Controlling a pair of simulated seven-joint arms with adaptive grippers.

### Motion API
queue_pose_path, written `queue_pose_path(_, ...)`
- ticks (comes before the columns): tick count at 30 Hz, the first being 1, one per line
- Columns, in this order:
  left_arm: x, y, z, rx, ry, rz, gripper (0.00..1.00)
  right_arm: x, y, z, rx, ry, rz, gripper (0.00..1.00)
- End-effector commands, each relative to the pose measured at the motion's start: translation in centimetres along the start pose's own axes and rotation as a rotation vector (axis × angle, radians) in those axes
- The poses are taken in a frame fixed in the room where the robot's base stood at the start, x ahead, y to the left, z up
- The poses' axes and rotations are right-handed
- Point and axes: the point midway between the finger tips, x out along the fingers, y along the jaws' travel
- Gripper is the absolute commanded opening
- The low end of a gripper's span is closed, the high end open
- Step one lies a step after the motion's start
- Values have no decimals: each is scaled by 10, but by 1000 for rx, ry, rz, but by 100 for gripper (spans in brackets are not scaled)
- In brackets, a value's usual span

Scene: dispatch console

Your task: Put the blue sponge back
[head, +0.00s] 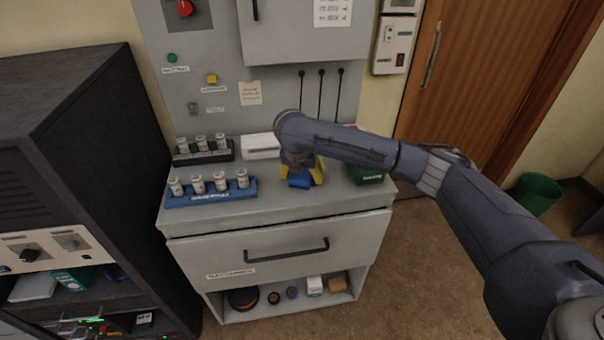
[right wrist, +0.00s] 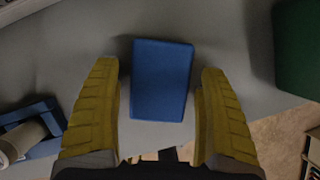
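The blue sponge (head: 299,181) lies on the grey console top, between the blue rack and the green box. In the right wrist view the sponge (right wrist: 162,80) is a plain blue block lying between and ahead of two yellow fingers. My right gripper (head: 302,174) is low over the console top at the sponge. Its fingers (right wrist: 160,100) are spread, with a gap on each side of the sponge. I cannot tell how high the fingertips are above the surface. My left gripper is not in view.
A blue rack (head: 215,199) with several small jars stands left, a black rack (head: 205,157) of jars behind it. A white box (head: 261,147) stands at the back. A green box (head: 366,176) is close on the right. Below are a drawer (head: 285,250) and an open shelf (head: 290,305).

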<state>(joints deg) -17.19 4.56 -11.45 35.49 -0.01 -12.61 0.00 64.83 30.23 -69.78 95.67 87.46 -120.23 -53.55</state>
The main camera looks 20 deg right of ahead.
Motion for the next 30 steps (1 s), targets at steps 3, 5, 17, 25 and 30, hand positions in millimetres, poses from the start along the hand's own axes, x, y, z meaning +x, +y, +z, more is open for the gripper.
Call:
queue_pose_path(3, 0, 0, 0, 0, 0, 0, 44, 0, 0, 0, 0, 0, 0, 77)
queue_pose_path(5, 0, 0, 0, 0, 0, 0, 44, -1, 0, 1, 0, -1, 0, 77)
queue_pose_path(17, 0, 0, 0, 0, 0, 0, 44, -52, 1, 3, -3, -6, 3, 77)
queue_pose_path(25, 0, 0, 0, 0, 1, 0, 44, -92, 0, 2, -2, -4, 1, 77)
queue_pose_path(30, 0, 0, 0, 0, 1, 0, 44, -110, 0, 2, -1, -3, 1, 77)
